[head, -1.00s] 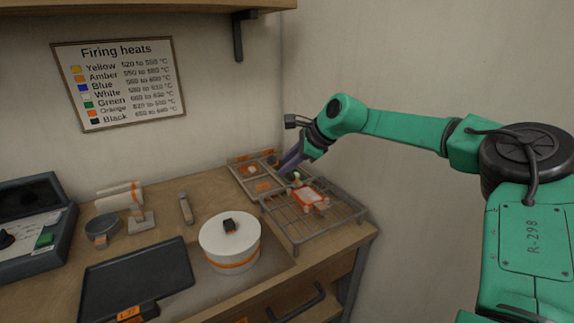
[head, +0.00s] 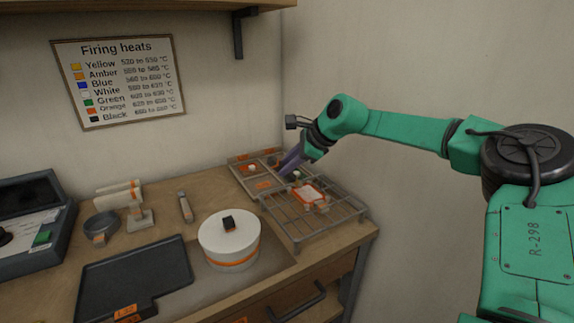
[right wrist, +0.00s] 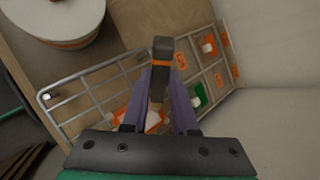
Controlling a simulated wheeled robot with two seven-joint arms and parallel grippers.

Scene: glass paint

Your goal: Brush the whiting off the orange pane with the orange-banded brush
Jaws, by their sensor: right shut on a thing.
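The orange pane (head: 308,194) lies on the wire rack (head: 333,219) with a pale coating on its face. Part of it shows in the right wrist view (right wrist: 152,119), where my fingers cover the rest. My right gripper (head: 284,170), with purple fingers, is over the back left of the rack, beside the compartment tray. In the right wrist view it is shut on the orange-banded brush (right wrist: 161,61), which has a dark end and an orange band. The brush is hard to make out in the head view. My left gripper is out of view.
A compartment tray (head: 238,177) with small orange and green pieces stands behind the rack. A white pot (head: 229,247) with an orange band is left of the rack. A black tray (head: 135,279), a grey bowl (head: 101,226) and a scraper-like tool (head: 185,207) lie further left.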

